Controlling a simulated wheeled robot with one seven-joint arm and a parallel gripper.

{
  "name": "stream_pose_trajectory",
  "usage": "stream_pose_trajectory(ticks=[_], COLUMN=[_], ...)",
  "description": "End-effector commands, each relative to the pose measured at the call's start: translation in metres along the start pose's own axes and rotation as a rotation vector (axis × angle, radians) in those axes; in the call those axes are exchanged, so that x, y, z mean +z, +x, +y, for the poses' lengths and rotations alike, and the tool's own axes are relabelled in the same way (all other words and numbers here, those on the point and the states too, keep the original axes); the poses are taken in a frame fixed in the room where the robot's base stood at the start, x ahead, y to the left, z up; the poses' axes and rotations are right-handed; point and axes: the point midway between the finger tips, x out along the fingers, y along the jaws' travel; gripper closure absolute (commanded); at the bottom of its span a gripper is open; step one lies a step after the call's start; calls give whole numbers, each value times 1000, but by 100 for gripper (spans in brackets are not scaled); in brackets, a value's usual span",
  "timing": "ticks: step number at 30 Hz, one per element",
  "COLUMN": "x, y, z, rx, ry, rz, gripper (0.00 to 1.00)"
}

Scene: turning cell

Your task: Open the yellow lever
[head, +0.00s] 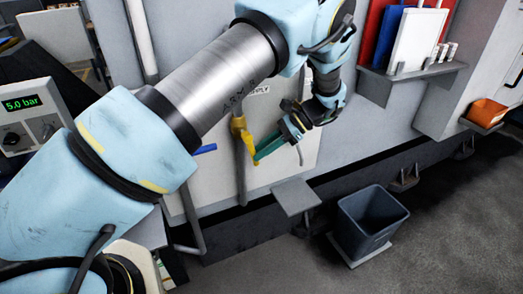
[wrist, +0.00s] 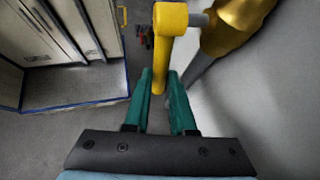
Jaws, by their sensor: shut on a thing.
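The yellow lever (head: 249,145) is on a pipe at the wall panel in the head view, hanging downward from a brass valve body (wrist: 235,25). In the wrist view the yellow lever (wrist: 171,45) runs down from its pivot, its lower end between the green fingers. My gripper (head: 258,158) reaches it from the right in the head view. In the wrist view my gripper (wrist: 160,82) is shut on the lever near its free end. The arm hides part of the panel above.
A blue handle (head: 205,149) is left of the lever. A grey bin (head: 370,226) stands on the floor to the right, near a small grey plate (head: 293,196). A shelf with coloured boards (head: 382,36) is on the wall. A gauge box (head: 32,115) reads 5.0 bar.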

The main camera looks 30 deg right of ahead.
Motion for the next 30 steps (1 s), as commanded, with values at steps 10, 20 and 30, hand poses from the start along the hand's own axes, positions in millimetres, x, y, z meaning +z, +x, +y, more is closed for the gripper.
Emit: stream_pose_trajectory(ticks=[10, 20, 30], x=[0, -2, -4], y=[0, -7, -68], z=[0, 0, 0], rx=[0, -1, -3], ry=[0, 0, -1], rz=[1, 2, 5], gripper=[47, 47, 47])
